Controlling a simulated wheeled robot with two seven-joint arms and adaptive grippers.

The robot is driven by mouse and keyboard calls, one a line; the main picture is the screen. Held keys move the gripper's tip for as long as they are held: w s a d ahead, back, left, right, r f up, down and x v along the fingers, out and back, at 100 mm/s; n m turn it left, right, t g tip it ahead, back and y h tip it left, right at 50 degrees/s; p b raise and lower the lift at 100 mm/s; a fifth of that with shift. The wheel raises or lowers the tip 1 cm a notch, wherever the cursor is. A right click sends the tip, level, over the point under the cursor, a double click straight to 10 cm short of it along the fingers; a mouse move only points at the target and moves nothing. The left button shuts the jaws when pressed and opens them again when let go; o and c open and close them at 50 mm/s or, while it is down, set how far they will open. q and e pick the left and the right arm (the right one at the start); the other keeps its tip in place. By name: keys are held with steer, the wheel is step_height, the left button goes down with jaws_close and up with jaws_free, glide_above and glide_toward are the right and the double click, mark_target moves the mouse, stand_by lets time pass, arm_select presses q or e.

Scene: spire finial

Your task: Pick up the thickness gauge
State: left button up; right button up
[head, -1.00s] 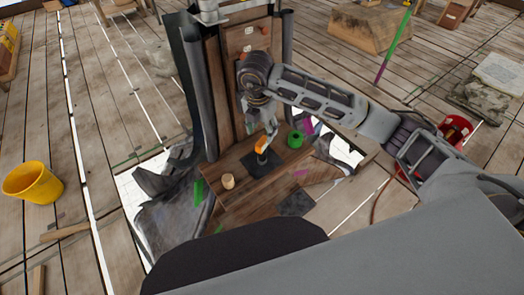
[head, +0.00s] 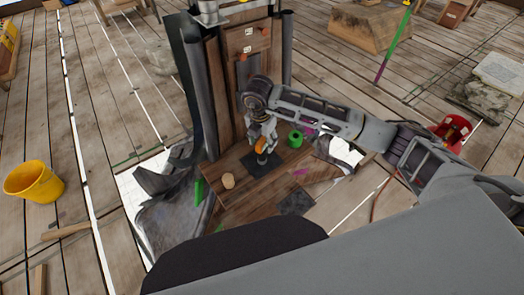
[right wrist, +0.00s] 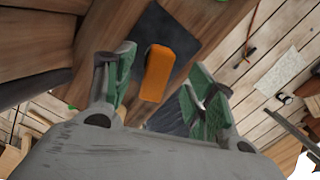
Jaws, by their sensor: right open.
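The thickness gauge looks to be the orange block-like piece (head: 260,146) on a dark square pad (head: 259,165) on the wooden bench. In the right wrist view the orange piece (right wrist: 157,72) shows between the two green-padded fingers, with space on both sides. My right gripper (head: 263,139) is open just above and around it in the head view. I cannot tell whether a finger touches it. The gripper hides part of the piece in the head view. My left gripper is in neither view.
A green ring-shaped roll (head: 295,139) stands to the right of the gripper, and a small tan cylinder (head: 228,181) stands to the left. A tall wooden post structure (head: 228,90) rises directly behind. A yellow bucket (head: 33,182) stands on the planks at far left.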

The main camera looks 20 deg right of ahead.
steer(key=shift+w+f+p, duration=0.15)
steer(key=shift+f+p, duration=0.15)
steer(key=shift+f, duration=0.7)
steer(key=shift+w+f+p, duration=0.1)
steer(key=shift+f+p, duration=0.15)
steer(key=shift+f, duration=0.7)
steer(key=shift+w+f, duration=0.1)
steer(key=shift+f, duration=0.5)
steer(key=shift+c, duration=0.3)
jaws_close()
steer(key=shift+r, duration=0.1)
steer(key=shift+r+b, duration=0.7)
steer(key=shift+r, duration=4.25)
